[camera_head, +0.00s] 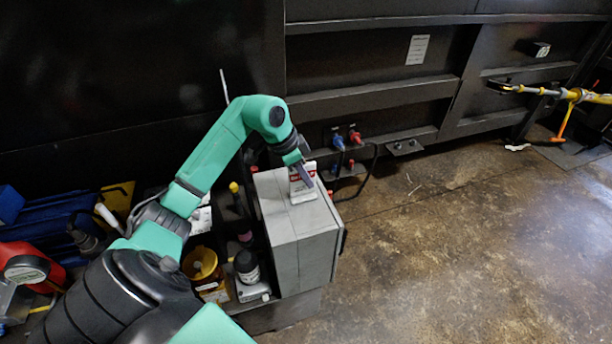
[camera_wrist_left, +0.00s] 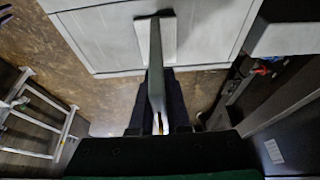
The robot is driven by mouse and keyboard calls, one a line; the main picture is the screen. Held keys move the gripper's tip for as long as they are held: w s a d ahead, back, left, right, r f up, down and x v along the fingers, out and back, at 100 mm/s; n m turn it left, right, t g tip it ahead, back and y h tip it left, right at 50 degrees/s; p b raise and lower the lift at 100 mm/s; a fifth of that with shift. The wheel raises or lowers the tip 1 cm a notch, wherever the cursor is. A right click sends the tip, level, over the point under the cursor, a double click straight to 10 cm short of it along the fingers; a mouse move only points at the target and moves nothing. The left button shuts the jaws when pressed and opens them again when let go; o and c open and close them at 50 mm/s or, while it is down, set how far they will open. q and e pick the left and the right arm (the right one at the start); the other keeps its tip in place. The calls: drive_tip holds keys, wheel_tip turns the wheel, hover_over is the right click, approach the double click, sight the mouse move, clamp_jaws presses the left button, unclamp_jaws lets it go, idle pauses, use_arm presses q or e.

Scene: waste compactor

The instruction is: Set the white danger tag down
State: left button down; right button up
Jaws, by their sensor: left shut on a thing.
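The white danger tag (camera_head: 303,189) has a red band near its top and stands roughly upright at the top of the grey box (camera_head: 275,207). My left gripper (camera_head: 303,174) is shut on the tag from above. In the left wrist view the tag (camera_wrist_left: 155,65) shows nearly edge-on, between the dark fingers of my left gripper (camera_wrist_left: 158,110). The grey box (camera_wrist_left: 95,35) lies beyond it. I cannot tell whether the tag's lower edge touches the box. My right gripper is not in view.
A black-capped bottle (camera_head: 246,266) and a yellow container (camera_head: 200,264) stand left of the box. Red and blue fittings (camera_head: 355,137) and a dark hose are behind it on the compactor wall. Bare floor (camera_head: 460,250) lies to the right.

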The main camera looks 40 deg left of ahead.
use_arm(q)
drive_tip(key=c, duration=0.9)
unclamp_jaws()
drive_tip(key=v, duration=1.2)
drive_tip(key=shift+b, duration=0.3)
drive_tip(key=shift+d, duration=0.1)
